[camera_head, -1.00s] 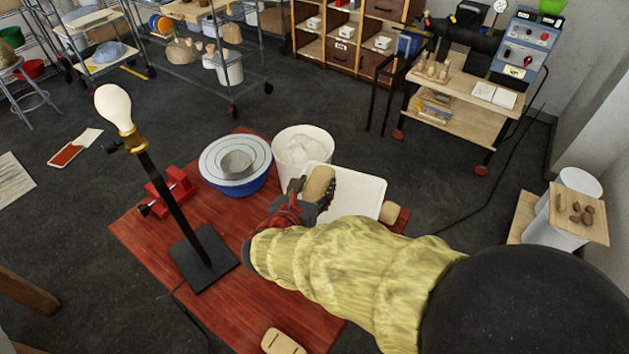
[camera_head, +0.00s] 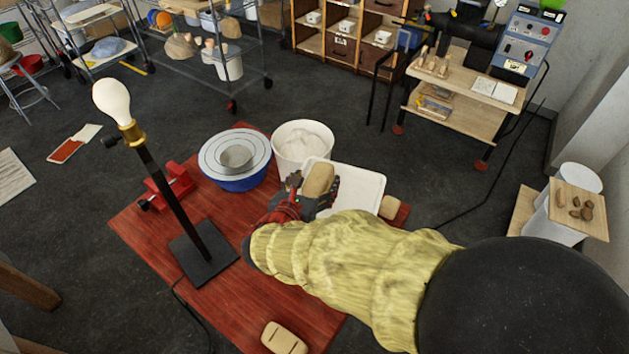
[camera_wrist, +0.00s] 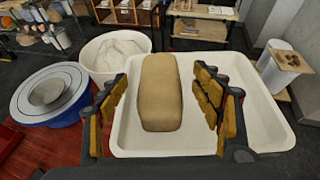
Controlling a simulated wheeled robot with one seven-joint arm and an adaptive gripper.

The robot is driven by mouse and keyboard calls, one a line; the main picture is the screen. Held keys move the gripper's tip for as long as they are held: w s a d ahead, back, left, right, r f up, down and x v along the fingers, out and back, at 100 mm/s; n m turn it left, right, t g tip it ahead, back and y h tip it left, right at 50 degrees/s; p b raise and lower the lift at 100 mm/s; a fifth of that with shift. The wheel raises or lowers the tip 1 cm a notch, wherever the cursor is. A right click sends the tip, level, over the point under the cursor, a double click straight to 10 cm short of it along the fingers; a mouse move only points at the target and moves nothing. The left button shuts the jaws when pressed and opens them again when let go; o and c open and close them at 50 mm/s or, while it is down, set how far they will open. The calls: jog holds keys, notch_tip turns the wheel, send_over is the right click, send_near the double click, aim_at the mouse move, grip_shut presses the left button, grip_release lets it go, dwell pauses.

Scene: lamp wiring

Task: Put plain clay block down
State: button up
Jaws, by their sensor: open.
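The plain clay block (camera_wrist: 160,92) is a tan, rounded loaf. In the wrist view it lies over the white tray (camera_wrist: 270,125), lengthwise between my fingers. My gripper (camera_wrist: 163,100) is open, with a gap between each padded finger and the block. In the head view the block (camera_head: 318,179) shows at the end of my gripper (camera_head: 312,192), over the left part of the tray (camera_head: 362,188). The block looks to rest in the tray, but its underside is hidden. A second tan block (camera_head: 284,338) with a dark slot lies at the table's front.
On the red table (camera_head: 270,285) stand a lamp with a bare bulb (camera_head: 112,100), a red clamp (camera_head: 168,188), a blue bowl with a grey disc (camera_head: 235,158) and a white bucket of powder (camera_head: 303,145). Another tan piece (camera_head: 394,207) sits right of the tray.

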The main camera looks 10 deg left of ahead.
jog(key=shift+r, duration=0.15)
jog(key=shift+s+a+r, duration=0.1)
jog(key=shift+s, duration=0.2)
jog(key=p+v, duration=0.2)
jog(key=v, duration=0.9)
jog(key=shift+s, duration=0.15)
